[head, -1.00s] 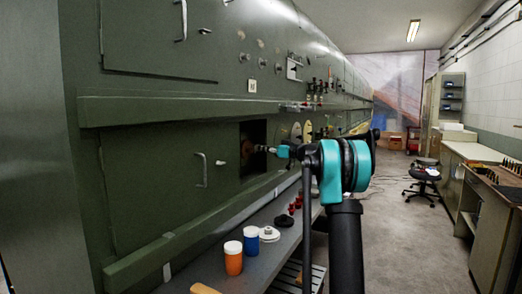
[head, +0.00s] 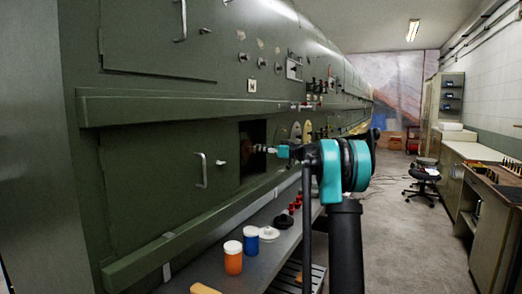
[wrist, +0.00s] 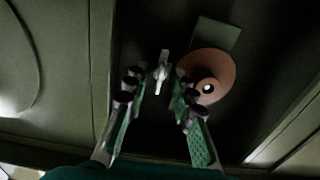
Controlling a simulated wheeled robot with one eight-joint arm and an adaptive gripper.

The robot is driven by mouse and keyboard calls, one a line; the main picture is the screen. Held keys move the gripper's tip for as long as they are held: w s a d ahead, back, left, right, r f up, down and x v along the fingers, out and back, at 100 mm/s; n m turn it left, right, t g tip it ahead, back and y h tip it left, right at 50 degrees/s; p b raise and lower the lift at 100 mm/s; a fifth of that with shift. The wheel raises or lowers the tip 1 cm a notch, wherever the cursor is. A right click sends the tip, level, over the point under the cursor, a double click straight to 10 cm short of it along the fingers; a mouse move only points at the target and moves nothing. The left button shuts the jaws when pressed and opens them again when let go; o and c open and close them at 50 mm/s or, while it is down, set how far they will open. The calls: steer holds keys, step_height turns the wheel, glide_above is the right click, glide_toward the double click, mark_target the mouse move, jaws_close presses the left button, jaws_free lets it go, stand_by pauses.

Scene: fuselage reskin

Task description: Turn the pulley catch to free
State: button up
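The pulley (wrist: 212,72) is a copper-brown disc with a pale hub, inside a dark square recess in the green fuselage side. A small silver catch (wrist: 161,74) stands beside it, to its left in the wrist view. My gripper (wrist: 155,88) is open, with one finger on each side of the catch; a dark gap shows between the fingers. I cannot tell whether either fingertip touches the catch. In the head view my gripper (head: 261,149) reaches from the right into the recess mouth, the brownish pulley (head: 246,152) just beyond it. The catch is not clear there.
The recess edge and green panel (head: 165,185) lie close left of my gripper. Below is a grey shelf (head: 215,270) with an orange jar (head: 233,262), a blue jar (head: 251,242) and small red parts.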

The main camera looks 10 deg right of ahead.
steer(key=v, duration=1.2)
